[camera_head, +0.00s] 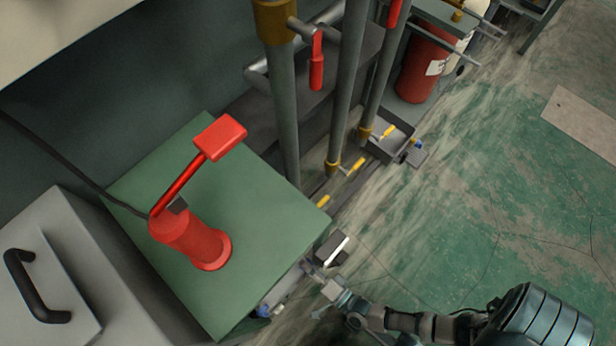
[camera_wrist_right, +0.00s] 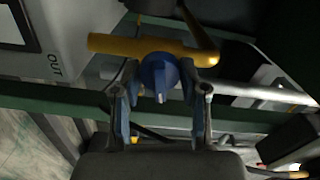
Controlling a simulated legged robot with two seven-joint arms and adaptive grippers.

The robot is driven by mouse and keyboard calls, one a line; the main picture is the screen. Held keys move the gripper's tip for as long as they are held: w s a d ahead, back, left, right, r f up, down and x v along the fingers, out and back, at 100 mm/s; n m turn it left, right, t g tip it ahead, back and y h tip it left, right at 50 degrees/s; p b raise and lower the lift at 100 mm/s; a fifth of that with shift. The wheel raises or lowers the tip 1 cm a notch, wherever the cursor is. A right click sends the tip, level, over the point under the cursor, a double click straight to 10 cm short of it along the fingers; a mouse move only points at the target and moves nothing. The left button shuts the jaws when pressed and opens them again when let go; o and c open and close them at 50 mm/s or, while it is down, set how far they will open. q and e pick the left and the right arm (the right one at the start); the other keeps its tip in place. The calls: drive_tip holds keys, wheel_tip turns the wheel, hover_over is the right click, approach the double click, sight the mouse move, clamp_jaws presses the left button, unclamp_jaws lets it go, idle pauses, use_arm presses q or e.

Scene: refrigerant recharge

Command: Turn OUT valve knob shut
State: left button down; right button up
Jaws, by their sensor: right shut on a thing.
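The OUT valve knob (camera_wrist_right: 160,76) is blue and sits on a yellow brass fitting (camera_wrist_right: 115,44) in the right wrist view. The letters OUT (camera_wrist_right: 55,64) are printed on a pale panel to its left. My right gripper (camera_wrist_right: 160,90) has its two fingers on either side of the knob and is shut on it. In the head view my right gripper (camera_head: 310,268) reaches in from the lower right to the edge of the green table; the OUT knob cannot be made out there. My left gripper is not in view.
A red hand pump (camera_head: 190,238) stands on the green table (camera_head: 255,265). A small blue part (camera_head: 263,310) shows below the table edge. Pipes with a red-handled valve (camera_head: 317,62) rise behind. A red cylinder (camera_head: 420,70) stands farther back.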

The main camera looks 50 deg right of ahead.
drive_tip(key=n+p, duration=0.2)
drive_tip(key=n, duration=0.2)
drive_tip(key=shift+a+r, duration=0.1)
drive_tip(key=shift+s+f+n, duration=0.15)
drive_tip(key=shift+f+n, duration=0.15)
drive_tip(key=shift+n, duration=0.6)
drive_tip(key=o, duration=1.1)
drive_tip(key=shift+r, duration=0.1)
drive_tip(key=shift+r, duration=0.1)
drive_tip(key=shift+w, duration=0.2)
